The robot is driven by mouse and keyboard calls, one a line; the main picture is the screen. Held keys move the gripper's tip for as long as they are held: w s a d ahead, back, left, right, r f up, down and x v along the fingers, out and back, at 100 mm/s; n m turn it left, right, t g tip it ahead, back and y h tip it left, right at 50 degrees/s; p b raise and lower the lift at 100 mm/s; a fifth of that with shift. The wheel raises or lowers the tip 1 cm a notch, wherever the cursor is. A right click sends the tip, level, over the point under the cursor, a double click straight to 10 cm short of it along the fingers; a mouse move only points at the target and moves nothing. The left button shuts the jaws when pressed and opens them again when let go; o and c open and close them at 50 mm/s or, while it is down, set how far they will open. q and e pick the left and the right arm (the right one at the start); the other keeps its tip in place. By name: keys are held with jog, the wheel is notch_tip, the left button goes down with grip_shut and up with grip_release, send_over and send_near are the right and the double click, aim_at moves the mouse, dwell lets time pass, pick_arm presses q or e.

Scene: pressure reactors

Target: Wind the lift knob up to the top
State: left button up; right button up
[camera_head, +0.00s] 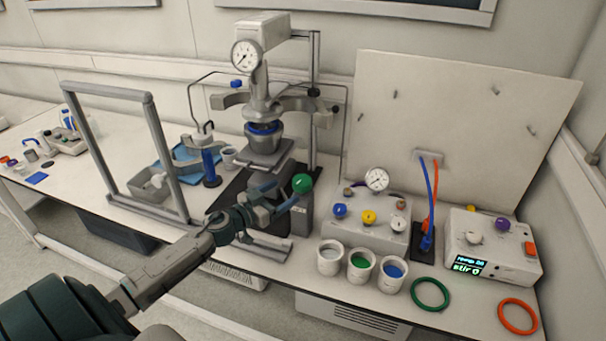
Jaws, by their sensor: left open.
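A round green knob (302,183), which I take to be the lift knob, sits at the right front of the reactor's lift stand. My left gripper (287,194) is open, its fingers pointing at the knob from the left and front. Whether a finger touches the knob is hard to tell. The lift platform (264,151) is raised on the stand, just under the grey reactor vessel (264,133) with its blue ring. Any gap between platform and vessel is too small to judge. My right gripper is not in view.
A gauge box (365,234) with coloured knobs stands right of the lift, with several cups (331,258) in front. Green (430,295) and orange (517,316) rings lie near the front edge. A grey frame (163,157) stands to the left. A stirrer box (490,246) stands at right.

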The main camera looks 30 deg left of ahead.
aim_at(310, 177)
pick_arm(q)
jog(key=p+x, duration=0.2)
jog(key=x, duration=0.6)
jog(key=shift+w+d+p, duration=0.15)
jog(key=shift+w+p, duration=0.1)
jog(key=shift+p, duration=0.05)
jog(key=c, duration=1)
jog(key=shift+h, duration=0.3)
